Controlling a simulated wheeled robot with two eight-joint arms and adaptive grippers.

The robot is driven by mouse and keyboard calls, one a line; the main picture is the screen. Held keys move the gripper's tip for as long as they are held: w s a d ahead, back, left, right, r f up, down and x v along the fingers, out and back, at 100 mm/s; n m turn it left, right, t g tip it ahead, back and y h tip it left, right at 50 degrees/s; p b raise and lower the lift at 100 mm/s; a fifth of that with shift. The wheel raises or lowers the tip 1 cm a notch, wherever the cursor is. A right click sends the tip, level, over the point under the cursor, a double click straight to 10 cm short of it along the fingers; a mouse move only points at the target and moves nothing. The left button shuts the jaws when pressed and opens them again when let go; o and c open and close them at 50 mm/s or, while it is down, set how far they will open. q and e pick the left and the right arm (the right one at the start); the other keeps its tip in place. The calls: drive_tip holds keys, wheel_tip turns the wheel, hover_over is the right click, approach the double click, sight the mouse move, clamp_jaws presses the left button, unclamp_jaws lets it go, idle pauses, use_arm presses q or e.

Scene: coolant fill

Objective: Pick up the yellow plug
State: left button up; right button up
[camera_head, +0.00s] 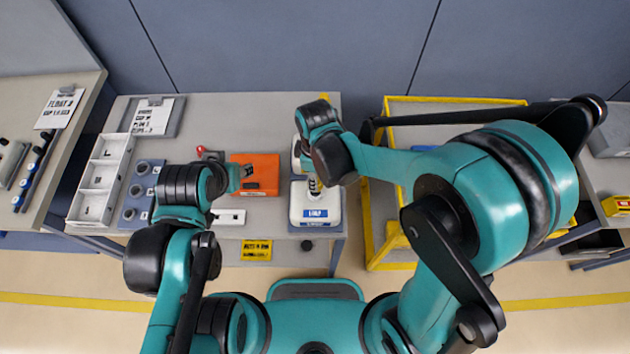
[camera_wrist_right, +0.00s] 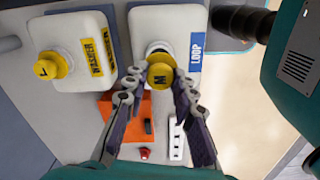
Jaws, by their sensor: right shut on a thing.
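A yellow plug marked M (camera_wrist_right: 160,77) sits at the neck of the white tank labelled LOOP (camera_wrist_right: 168,28). My right gripper (camera_wrist_right: 159,84) has its two fingers closed on either side of this plug. In the head view the right gripper (camera_head: 314,184) is above the LOOP tank (camera_head: 316,214), and my arm hides most of the plug. A second yellow cap, marked L (camera_wrist_right: 50,66), is on the white WASHER tank (camera_wrist_right: 77,40) beside it in the wrist view. My left gripper (camera_head: 236,178) is by the orange box, and its fingers are too small to read.
The orange box (camera_head: 262,172) lies on the grey bench left of the tanks. A white slotted strip (camera_head: 230,216) is in front of it. White bins (camera_head: 99,178) stand at the bench's left. A yellow-framed cart (camera_head: 376,240) stands close on the right.

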drive_tip(key=s+d+r+p, duration=0.2)
drive_tip(key=s+d+r, duration=0.4)
drive_tip(key=s+d, duration=0.1)
drive_tip(key=shift+s+d+r, duration=0.35)
drive_tip(key=shift+s+d, duration=0.05)
drive_tip(key=shift+s, duration=0.4)
drive_tip(key=shift+w+f, duration=0.1)
